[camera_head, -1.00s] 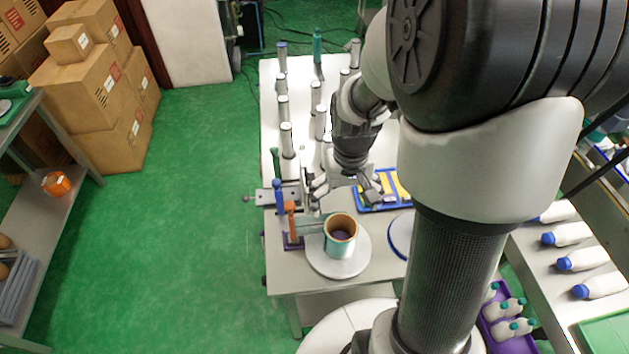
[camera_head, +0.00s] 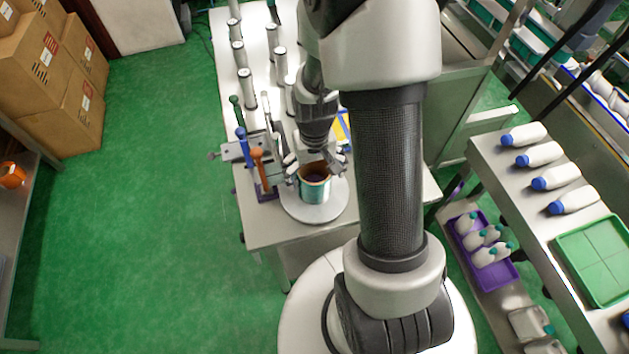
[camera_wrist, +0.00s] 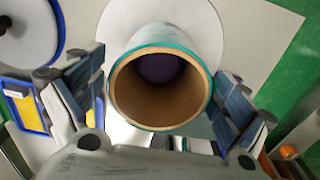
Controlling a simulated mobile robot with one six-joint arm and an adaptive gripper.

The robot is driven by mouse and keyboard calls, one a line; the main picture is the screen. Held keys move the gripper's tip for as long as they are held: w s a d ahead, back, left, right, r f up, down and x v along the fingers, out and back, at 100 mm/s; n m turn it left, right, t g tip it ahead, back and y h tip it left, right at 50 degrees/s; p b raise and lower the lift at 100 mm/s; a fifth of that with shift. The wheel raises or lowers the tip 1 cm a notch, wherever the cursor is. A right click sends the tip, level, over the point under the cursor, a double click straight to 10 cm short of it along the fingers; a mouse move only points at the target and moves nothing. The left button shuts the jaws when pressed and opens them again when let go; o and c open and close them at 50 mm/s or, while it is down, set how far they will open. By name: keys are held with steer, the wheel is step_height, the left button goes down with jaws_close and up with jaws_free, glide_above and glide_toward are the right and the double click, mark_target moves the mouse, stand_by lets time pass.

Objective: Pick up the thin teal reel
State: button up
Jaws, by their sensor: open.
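The teal reel (camera_head: 315,187) stands upright on a round white plate (camera_head: 313,213) at the near end of the table. It has a brown cardboard core. In the wrist view the reel (camera_wrist: 143,55) is seen from above at a slant, its open core toward the camera and something dark purple inside. My gripper (camera_head: 317,166) is open at the reel, its fingers spread to either side. In the wrist view the fingers (camera_wrist: 160,108) flank the rim left and right; I cannot tell whether they touch it.
Blue and orange upright handles (camera_head: 258,160) stand in a rack just left of the reel. Several grey-capped cylinders (camera_head: 246,88) stand farther back. A blue-edged tray with yellow (camera_wrist: 27,108) lies beside the plate. White bottles (camera_head: 540,154) lie on the right bench.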

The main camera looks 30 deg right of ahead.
step_height(320, 180, down, 3)
steer(key=shift+r+b, duration=0.2)
steer(key=shift+b, duration=0.1)
steer(key=shift+c, duration=0.4)
steer(key=shift+r, duration=0.1)
steer(key=c, duration=1.2)
